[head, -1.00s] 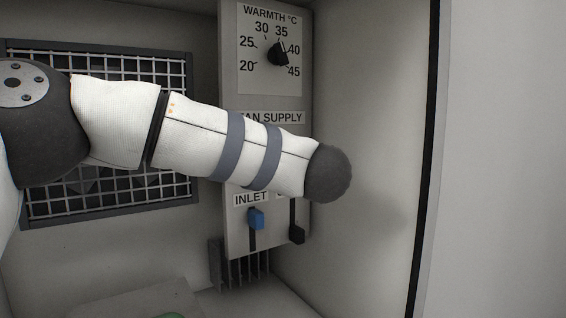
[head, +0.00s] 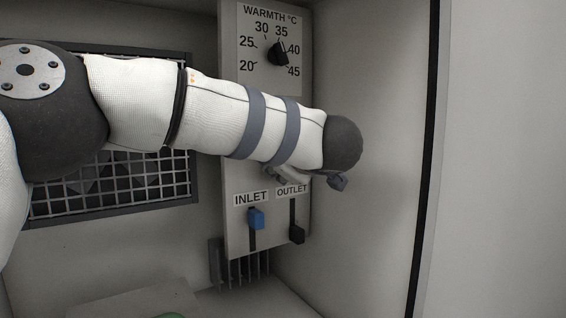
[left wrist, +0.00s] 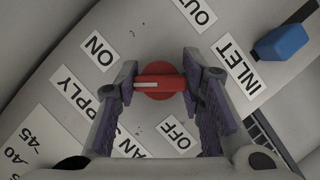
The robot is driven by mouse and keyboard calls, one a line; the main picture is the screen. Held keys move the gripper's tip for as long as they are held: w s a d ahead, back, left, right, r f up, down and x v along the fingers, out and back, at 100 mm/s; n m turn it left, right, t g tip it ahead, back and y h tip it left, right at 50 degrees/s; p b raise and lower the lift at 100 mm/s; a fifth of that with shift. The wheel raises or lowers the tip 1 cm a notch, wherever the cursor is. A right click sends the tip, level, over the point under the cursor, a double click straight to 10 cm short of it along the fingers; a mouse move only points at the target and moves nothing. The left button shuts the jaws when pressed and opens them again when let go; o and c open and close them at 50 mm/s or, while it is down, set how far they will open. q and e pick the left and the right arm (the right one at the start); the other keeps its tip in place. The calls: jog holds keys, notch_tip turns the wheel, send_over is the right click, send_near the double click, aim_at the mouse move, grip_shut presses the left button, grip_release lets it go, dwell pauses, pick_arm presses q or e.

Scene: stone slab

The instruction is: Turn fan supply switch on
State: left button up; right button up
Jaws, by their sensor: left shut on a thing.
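The red fan supply switch (left wrist: 158,92) is a round rotary knob with a raised bar and a white mark, seen in the left wrist view. The bar lies crosswise in that picture, its white mark toward the left. An ON label (left wrist: 98,50) is up and left of it, and an OFF label (left wrist: 177,133) is below right. My left gripper (left wrist: 160,76) is shut on the switch, one finger at each end of the bar. In the head view my left arm hides the switch and the FAN SUPPLY label. My right gripper is not in view.
The control panel (head: 235,150) carries a black warmth dial (head: 278,54) above. Below are a blue inlet slider (head: 256,218) and a dark outlet slider (head: 297,234). A wire grille (head: 120,185) is behind my arm. A side wall (head: 375,120) stands close on the right.

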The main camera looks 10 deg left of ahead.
pick_arm(q)
jog(key=o, duration=1.2)
jog(key=shift+c, duration=0.2)
jog(key=v, duration=1.2)
